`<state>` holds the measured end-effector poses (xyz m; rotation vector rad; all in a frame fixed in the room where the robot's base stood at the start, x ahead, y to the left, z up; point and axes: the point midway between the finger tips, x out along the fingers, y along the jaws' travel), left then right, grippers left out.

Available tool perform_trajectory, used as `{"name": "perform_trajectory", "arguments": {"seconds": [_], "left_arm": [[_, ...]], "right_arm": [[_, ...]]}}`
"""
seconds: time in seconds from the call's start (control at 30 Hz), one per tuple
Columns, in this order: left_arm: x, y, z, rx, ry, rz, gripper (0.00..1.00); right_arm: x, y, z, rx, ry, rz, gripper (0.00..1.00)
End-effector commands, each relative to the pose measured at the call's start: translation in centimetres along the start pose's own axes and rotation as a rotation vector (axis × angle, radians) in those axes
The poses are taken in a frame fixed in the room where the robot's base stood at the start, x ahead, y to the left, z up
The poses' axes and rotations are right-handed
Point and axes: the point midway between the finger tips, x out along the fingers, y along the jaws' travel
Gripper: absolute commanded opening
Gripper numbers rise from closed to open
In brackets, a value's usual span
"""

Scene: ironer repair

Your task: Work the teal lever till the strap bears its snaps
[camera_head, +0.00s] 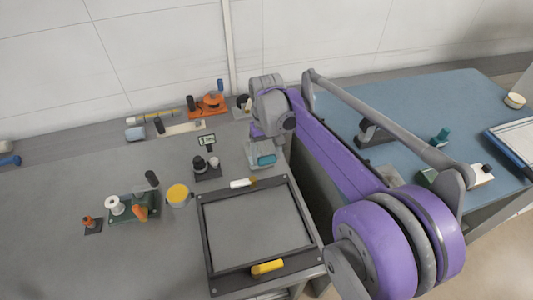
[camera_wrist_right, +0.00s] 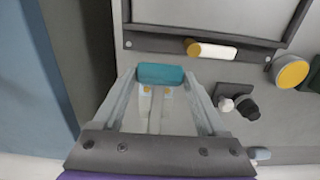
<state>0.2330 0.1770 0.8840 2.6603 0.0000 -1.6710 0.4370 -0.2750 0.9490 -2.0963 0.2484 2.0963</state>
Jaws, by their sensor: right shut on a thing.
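The teal lever (camera_wrist_right: 161,74) shows as a rounded teal bar between the fingers of my right gripper (camera_wrist_right: 158,78) in the right wrist view. The gripper is shut on it. In the head view the teal part (camera_head: 264,160) shows just below my right gripper (camera_head: 262,150), at the upper right edge of the bench. Below the bar in the wrist view is a pale plate with two small orange spots (camera_wrist_right: 147,90); I cannot tell whether these are the snaps. A strap cannot be made out for sure. My left gripper is not in view.
A dark knobbed fixture (camera_head: 203,166), a yellow-topped cup (camera_head: 178,194) and a spool board (camera_head: 150,212) stand further left. A blue-topped table (camera_head: 420,115) is at right.

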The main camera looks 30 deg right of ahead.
Motion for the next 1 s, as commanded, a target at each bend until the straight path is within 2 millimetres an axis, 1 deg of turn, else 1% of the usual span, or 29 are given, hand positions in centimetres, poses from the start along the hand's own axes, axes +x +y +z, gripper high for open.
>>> {"name": "perform_trajectory", "arguments": {"seconds": [0.27, 0.47, 0.77, 1.0], "left_arm": [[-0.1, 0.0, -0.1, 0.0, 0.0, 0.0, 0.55], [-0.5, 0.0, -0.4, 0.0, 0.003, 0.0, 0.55], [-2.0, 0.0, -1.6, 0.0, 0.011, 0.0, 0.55], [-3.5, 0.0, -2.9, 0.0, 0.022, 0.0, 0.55]], "right_arm": [[-0.1, 0.0, 0.0, 0.0, 0.0, 0.0, 0.0], [-0.9, 0.0, -0.2, 0.0, 0.002, 0.0, 0.0], [-3.4, 0.0, -1.0, 0.0, 0.005, 0.0, 0.0], [-5.8, 0.0, -2.3, 0.0, 0.008, 0.0, 0.0]]}}
